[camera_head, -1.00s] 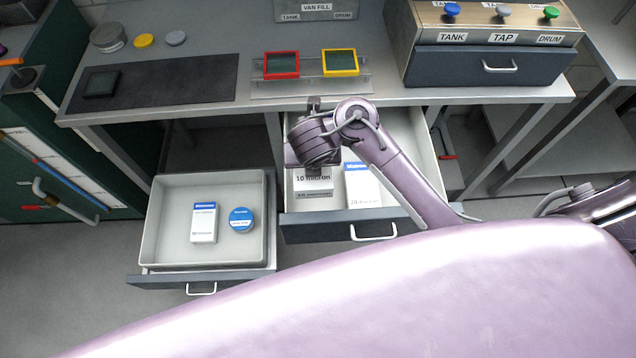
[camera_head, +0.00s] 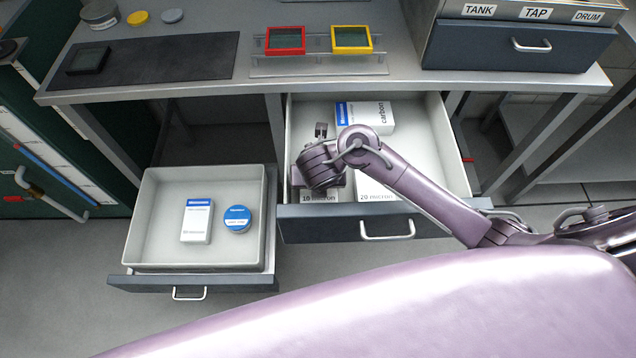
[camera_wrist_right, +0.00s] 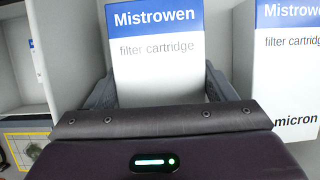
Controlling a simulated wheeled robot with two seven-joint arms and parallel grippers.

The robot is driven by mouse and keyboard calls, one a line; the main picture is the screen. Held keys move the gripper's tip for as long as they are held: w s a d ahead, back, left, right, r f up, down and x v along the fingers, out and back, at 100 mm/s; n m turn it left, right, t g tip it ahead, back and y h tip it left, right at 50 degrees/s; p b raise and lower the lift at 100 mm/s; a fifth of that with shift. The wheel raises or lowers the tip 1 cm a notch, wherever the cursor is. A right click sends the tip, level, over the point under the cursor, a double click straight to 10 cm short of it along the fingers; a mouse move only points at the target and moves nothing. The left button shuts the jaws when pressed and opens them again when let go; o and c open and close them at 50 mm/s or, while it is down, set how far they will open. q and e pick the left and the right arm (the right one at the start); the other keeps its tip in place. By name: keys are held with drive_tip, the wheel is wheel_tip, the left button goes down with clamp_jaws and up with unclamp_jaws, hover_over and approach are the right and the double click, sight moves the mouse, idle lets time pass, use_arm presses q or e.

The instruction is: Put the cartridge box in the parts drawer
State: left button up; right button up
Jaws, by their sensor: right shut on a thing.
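My right gripper (camera_head: 321,178) reaches into the open right drawer (camera_head: 335,226). It is shut on a white and blue filter cartridge box, marked 10 micron (camera_head: 316,197), near the drawer's front left. In the right wrist view this box (camera_wrist_right: 158,60) sits between the fingers, its lower face hidden by the gripper. A second cartridge box, marked 20 micron (camera_head: 375,194), stands to its right, partly behind my arm. A box marked carbon (camera_head: 367,116) lies at the back of this drawer. I cannot tell which drawer is the parts drawer. My left gripper is not in view.
An open left drawer (camera_head: 138,221) holds a small white and blue box (camera_head: 197,221) and a blue round tin (camera_head: 237,218), with free room around them. The bench edge (camera_head: 190,88) overhangs the back of the drawers. Red (camera_head: 285,40) and yellow (camera_head: 351,39) frames stand above.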

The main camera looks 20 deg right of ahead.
drive_tip(key=shift+r, duration=0.1)
drive_tip(key=o, duration=0.9)
drive_tip(key=shift+c, duration=0.2)
drive_tip(key=shift+r+p, duration=0.3)
drive_tip(key=p+v, duration=0.8)
drive_tip(key=v, duration=0.3)
drive_tip(key=shift+s, duration=0.3)
drive_tip(key=shift+a+r, duration=0.1)
drive_tip(key=shift+r, duration=0.05)
